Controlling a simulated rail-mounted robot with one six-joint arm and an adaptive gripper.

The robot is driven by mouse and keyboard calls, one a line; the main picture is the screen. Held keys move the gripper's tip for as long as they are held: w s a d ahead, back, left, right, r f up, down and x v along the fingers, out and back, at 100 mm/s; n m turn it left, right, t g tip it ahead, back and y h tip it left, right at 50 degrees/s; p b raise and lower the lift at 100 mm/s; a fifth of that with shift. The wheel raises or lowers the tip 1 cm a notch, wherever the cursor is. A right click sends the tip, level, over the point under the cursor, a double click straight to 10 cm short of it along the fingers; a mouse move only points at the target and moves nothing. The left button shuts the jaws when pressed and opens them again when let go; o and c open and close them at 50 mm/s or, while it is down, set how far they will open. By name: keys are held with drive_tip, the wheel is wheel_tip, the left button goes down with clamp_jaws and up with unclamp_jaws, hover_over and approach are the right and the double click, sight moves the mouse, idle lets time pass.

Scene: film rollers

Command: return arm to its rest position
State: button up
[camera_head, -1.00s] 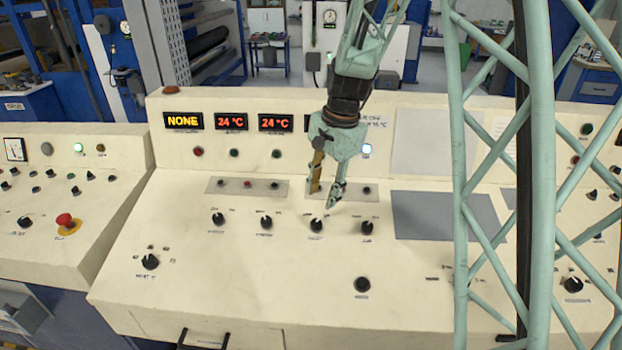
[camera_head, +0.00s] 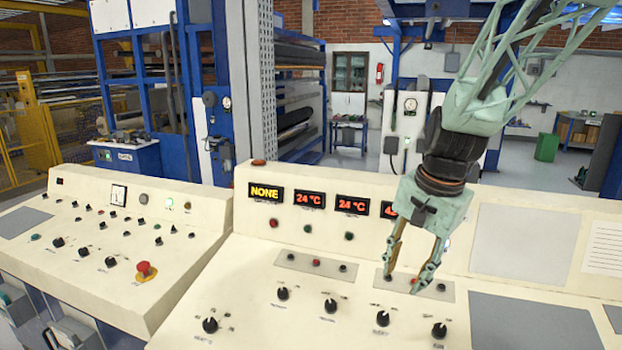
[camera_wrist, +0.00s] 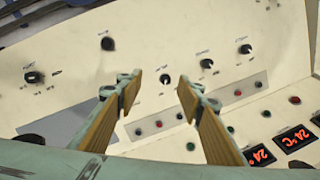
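My gripper (camera_head: 402,286) is pale green with tan finger pads. In the head view it hangs pointing down in front of the cream control console (camera_head: 235,290), over a grey switch plate (camera_head: 447,291). In the wrist view the two fingers (camera_wrist: 152,95) stand apart with nothing between them, and the console's knobs and lit displays lie beyond. I cannot tell the exact height of the fingertips above the panel. My arm comes in from the upper right of the head view.
The console carries black knobs (camera_head: 381,319), a yellow NONE display (camera_head: 266,193) and red temperature displays (camera_head: 309,199). A second console (camera_head: 100,245) with a red emergency button (camera_head: 145,268) stands at left. Free air lies above the panels. Blue machinery and a white cabinet stand behind.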

drive_tip(key=s+r+n, duration=0.3)
drive_tip(key=s+r, duration=0.1)
drive_tip(key=s, duration=0.7)
drive_tip(key=s+r+n+t, duration=0.1)
drive_tip(key=s+r+n, duration=0.2)
drive_tip(key=s, duration=0.8)
drive_tip(key=s+r+n+t+h, duration=0.1)
drive_tip(key=s+r+n, duration=0.2)
drive_tip(key=s, duration=0.8)
drive_tip(key=shift+v, duration=1.25)
